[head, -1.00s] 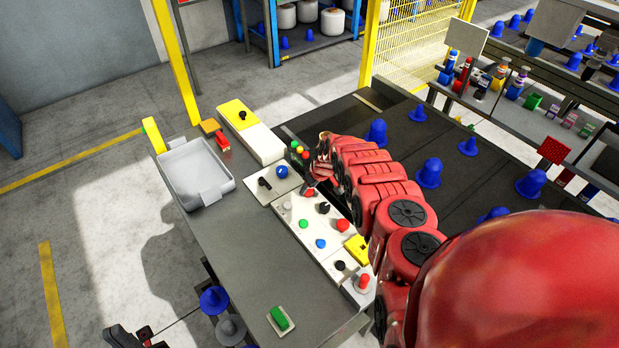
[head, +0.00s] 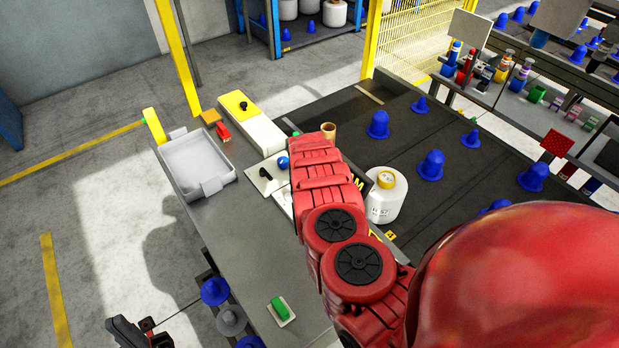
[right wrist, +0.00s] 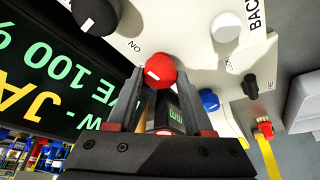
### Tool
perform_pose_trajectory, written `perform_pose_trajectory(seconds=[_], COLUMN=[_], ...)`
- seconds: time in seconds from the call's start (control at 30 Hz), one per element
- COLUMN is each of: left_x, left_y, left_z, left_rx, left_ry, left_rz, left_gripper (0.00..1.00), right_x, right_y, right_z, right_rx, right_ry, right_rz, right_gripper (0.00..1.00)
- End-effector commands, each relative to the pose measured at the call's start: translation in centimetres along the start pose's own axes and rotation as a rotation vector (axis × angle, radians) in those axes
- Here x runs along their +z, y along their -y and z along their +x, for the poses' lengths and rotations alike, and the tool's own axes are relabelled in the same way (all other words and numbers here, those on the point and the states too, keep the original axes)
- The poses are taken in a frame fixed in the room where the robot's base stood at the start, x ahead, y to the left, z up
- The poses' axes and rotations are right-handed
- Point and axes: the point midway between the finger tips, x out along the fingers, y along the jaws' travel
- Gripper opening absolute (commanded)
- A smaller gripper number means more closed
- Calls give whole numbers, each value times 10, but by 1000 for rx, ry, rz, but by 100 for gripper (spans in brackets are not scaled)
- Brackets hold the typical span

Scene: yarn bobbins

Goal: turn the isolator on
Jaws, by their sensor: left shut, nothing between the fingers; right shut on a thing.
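A red round knob (right wrist: 160,70) stands on a white panel (right wrist: 190,30) beside an "ON" label in the right wrist view. My right gripper (right wrist: 161,82) has its fingers on either side of this knob and is shut on it. No readable label names the isolator. A black knob (right wrist: 95,15) and a white knob (right wrist: 226,27) are on the same panel. My left gripper (head: 146,328) is at the lower left, shut and empty, partly cut off by the frame edge.
A blue knob (head: 282,162) and a black lever (head: 264,171) sit on a white plate beyond my arm.

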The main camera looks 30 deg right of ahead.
Motion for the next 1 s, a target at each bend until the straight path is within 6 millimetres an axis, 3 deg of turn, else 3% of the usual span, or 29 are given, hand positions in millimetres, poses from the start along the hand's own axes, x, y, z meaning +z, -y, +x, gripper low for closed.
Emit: perform_pose_trajectory(seconds=[0.7, 0.73, 0.9, 1.0], left_x=[0, 0, 0, 0], left_y=[0, 0, 0, 0], left_z=[1, 1, 1, 1], left_rx=[0, 0, 0, 0], left_ry=[0, 0, 0, 0], left_rz=[0, 0, 0, 0], left_gripper=[0, 0, 0, 0], right_x=[1, 1, 1, 0], right_y=[0, 0, 0, 0], right_z=[1, 1, 1, 0], right_rx=[29, 29, 29, 29], right_ry=[3, 3, 2, 2], right_rz=[71, 72, 71, 71], right_gripper=[0, 53, 81, 81])
